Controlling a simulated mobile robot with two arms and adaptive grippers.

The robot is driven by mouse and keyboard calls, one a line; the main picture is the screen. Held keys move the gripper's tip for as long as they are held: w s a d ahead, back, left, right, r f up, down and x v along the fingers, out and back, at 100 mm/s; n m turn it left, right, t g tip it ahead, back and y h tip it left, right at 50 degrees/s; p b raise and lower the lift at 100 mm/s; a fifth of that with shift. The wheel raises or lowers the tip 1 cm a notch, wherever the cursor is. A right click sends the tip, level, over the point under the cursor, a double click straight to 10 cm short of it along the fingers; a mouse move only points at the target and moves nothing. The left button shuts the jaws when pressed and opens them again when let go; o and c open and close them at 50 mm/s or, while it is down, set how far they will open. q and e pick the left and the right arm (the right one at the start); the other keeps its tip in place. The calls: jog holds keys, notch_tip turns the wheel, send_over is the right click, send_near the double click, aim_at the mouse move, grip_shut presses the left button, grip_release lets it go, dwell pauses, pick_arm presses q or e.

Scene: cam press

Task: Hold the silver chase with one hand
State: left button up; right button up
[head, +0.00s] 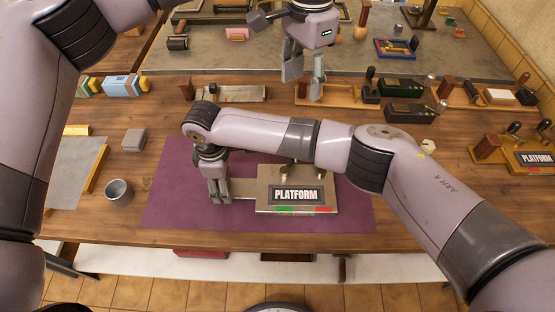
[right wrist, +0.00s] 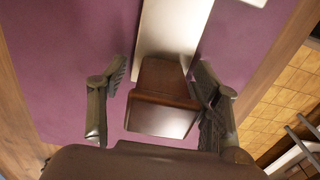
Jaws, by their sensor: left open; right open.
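A pale metal piece labelled PLATFORM (head: 262,193) lies on the purple mat (head: 165,205). A flat silver strip (head: 243,188) runs left from it; which part is the chase, I cannot tell for sure. In the right wrist view the silver strip (right wrist: 170,30) ends at a dark brown block (right wrist: 162,108). My right gripper (head: 219,193) is open at the strip's left end. In its wrist view the right gripper (right wrist: 159,75) has one finger on each side of the block; the right finger is very close to it. My left gripper (head: 304,82) is open and empty above the table's back part.
A grey cup (head: 119,193) and a grey block (head: 134,139) stand left of the mat. Wooden trays and dark devices (head: 402,88) line the back and right. My right arm crosses over the mat and hides part of the platform.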

jog(key=shift+r+p, duration=2.95)
jog(key=shift+r, duration=0.1)
jog(key=o, duration=0.6)
jog(key=shift+c, duration=0.2)
notch_tip(320, 180, up, 12)
jog(key=shift+f, duration=0.1)
